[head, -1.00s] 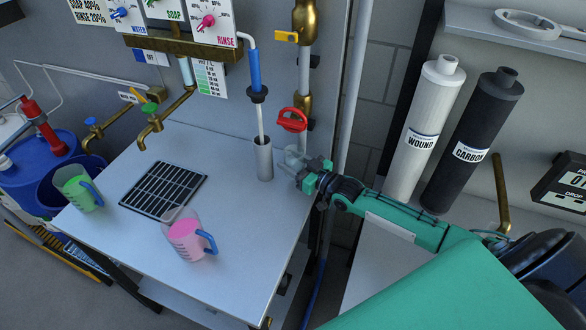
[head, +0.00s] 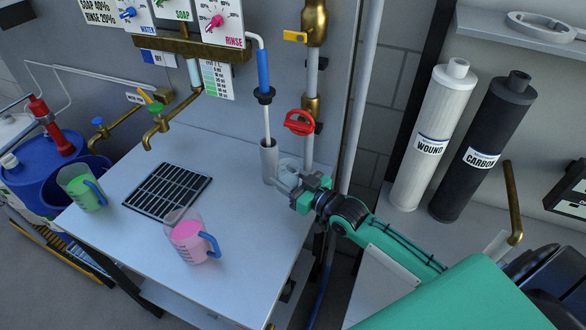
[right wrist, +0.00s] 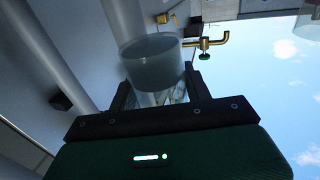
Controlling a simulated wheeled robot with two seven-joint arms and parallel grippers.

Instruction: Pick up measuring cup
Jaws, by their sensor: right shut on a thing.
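My right gripper (head: 289,182) is shut on a small clear cup (head: 285,166) at the right edge of the white table. In the right wrist view the clear cup (right wrist: 152,65) sits between the two dark fingers. A measuring cup with pink content and a blue handle (head: 187,238) stands near the table's front. A green measuring cup with a blue handle (head: 82,188) stands at the left edge. My right gripper is well apart from both. My left gripper is not in view.
A grey upright cylinder (head: 269,160) with a thin tube coming down into it stands right beside my right gripper. A black grate (head: 167,190) lies on the table (head: 225,170) under brass taps. A red-handled valve (head: 300,123) is above the gripper.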

